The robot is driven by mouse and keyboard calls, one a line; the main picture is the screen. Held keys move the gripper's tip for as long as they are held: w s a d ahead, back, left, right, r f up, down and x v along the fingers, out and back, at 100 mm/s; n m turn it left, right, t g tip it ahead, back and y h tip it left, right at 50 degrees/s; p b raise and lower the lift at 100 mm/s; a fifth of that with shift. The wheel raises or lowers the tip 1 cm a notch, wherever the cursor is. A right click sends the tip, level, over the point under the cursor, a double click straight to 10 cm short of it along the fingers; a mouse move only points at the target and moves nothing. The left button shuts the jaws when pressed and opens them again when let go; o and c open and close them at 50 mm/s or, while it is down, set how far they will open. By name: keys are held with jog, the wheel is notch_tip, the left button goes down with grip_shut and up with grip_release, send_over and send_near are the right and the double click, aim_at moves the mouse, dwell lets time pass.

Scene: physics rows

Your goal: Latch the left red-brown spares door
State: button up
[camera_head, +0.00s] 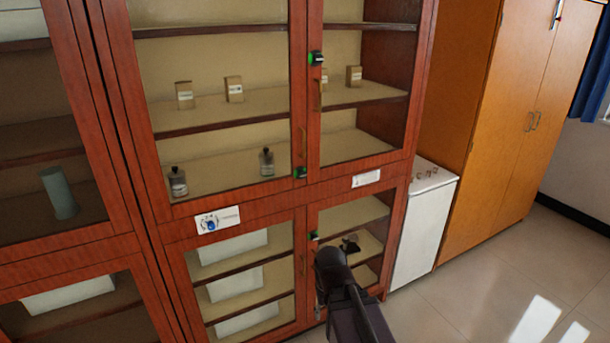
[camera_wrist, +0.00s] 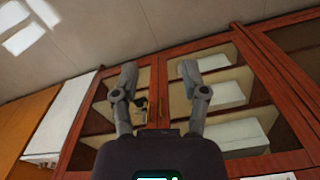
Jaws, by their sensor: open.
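The red-brown cabinet has a lower pair of glazed doors. The lower left door (camera_head: 180,262) has white boxes behind its glass and looks closed or nearly so; I cannot tell if it is latched. The left door also shows in the wrist view (camera_wrist: 243,62), on the right side. My gripper (camera_wrist: 158,72) is open and empty, its fingers spread either side of the meeting stiles and handles. In the head view my gripper (camera_head: 333,268) covers part of the lower right door.
The lower right door (camera_head: 392,220) has a dark object on a shelf behind it. Upper glazed doors (camera_head: 220,190) carry green latch pieces too. A low white cabinet (camera_head: 422,228) and a tall orange-brown cupboard (camera_head: 500,130) stand to the right. The floor (camera_head: 490,275) there is clear.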

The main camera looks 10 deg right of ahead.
jog(key=shift+d, duration=0.25)
jog(key=o, duration=0.3)
jog(key=shift+o, duration=0.2)
jog(key=w+a+r+n+t+y, duration=0.3)
jog(key=w+t+y, duration=0.1)
jog(key=w, duration=0.5)
jog(key=w+a+r+n+t+y, duration=0.2)
jog(key=w+r+n+t+y, duration=0.1)
jog(key=w, duration=0.6)
jog(key=w+d+r+t+h+b, duration=0.1)
jog(key=w+d+r+t, duration=0.9)
jog(key=w, duration=0.4)
jog(key=shift+d+r+m+h, duration=0.15)
jog(key=shift+r+m+h, duration=0.25)
jog(key=shift+r, duration=0.3)
